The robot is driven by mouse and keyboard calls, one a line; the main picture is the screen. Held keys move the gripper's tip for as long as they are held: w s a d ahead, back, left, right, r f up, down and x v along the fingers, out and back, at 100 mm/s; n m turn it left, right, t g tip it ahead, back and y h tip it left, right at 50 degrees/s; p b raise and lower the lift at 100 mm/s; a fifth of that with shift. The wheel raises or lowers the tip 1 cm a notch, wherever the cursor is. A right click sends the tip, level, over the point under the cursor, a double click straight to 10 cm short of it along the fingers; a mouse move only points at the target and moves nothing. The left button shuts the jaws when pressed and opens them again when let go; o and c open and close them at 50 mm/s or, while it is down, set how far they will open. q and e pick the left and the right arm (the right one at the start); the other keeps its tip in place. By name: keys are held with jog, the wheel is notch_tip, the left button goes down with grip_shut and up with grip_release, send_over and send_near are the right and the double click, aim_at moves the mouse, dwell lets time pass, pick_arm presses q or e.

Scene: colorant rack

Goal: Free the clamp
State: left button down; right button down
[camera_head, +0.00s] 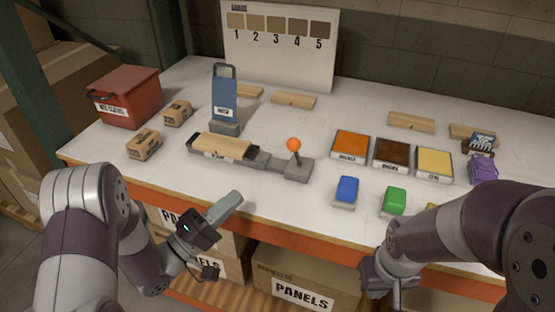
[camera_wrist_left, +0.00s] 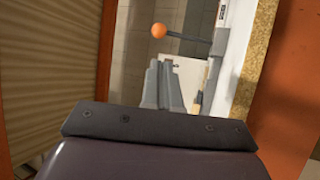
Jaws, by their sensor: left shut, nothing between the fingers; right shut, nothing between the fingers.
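The clamp (camera_head: 265,161) is a grey rail on the white table with a light wooden block (camera_head: 222,146) lying on its left part. At its right end a dark lever stands roughly upright with an orange ball knob (camera_head: 293,144). The knob also shows in the left wrist view (camera_wrist_left: 158,30), beyond the fingertips.
A blue upright holder (camera_head: 224,98), red bin (camera_head: 128,97) and small cartons (camera_head: 144,145) stand at left. Colour trays (camera_head: 350,146) and blue and green blocks (camera_head: 346,190) are right of the clamp. The table is clear just in front of the lever.

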pick_arm(q)
jog(key=p, duration=0.2)
send_near(297, 153)
notch_tip(297, 153, up, 5)
jog(key=w+d, duration=0.2)
jog(key=d, duration=0.1)
jog(key=shift+a, duration=0.1)
